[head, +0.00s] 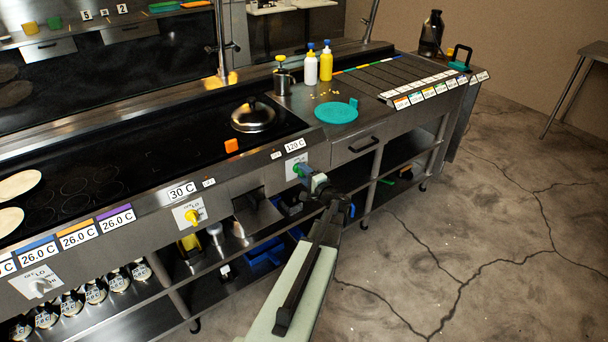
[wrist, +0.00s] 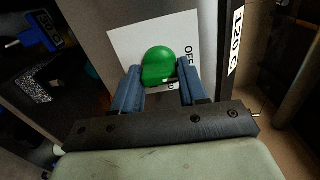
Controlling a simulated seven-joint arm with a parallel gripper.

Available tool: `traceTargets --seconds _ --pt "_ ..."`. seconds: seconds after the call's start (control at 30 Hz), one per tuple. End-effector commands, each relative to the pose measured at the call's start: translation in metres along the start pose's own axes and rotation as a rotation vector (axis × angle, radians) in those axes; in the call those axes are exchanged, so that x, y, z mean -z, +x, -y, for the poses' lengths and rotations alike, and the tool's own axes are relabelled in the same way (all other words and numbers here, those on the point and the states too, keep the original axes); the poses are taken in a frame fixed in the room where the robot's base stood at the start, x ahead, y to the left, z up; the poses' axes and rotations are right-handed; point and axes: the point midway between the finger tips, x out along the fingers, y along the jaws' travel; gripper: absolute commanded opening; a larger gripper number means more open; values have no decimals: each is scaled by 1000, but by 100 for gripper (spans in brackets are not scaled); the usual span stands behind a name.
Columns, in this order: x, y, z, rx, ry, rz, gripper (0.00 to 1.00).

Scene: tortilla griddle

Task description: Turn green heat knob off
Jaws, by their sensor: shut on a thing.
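The green heat knob (wrist: 158,66) sits on a white label plate (wrist: 126,44) on the counter's front panel. In the wrist view my gripper (wrist: 160,82) has its two blue fingers on either side of the knob, shut on it. The word "OFF" shows on the plate to the right of the knob; the other markings are mostly hidden. In the head view my gripper (head: 309,174) reaches the panel at the knob (head: 297,168), below the "120 C" tag (head: 295,145). The knob's exact angle cannot be read.
A yellow knob (head: 192,215) is on the panel to the left, under a "30 C" tag (head: 182,191). A metal dome lid (head: 253,117) and a teal plate (head: 336,112) are on the counter above. A shelf with blue bins (head: 262,257) lies below. The floor at right is clear.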

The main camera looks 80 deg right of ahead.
Motion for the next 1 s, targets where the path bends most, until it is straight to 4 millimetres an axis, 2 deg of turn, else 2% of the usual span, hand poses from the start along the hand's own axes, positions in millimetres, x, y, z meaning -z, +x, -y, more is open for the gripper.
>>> traceTargets --seconds 0.63,0.67,0.9,1.0 --pt "0 0 0 0 -59 0 12" --pt "0 0 0 0 -59 0 43" --pt "0 0 0 0 -58 0 66" --pt "0 0 0 0 -58 0 68"
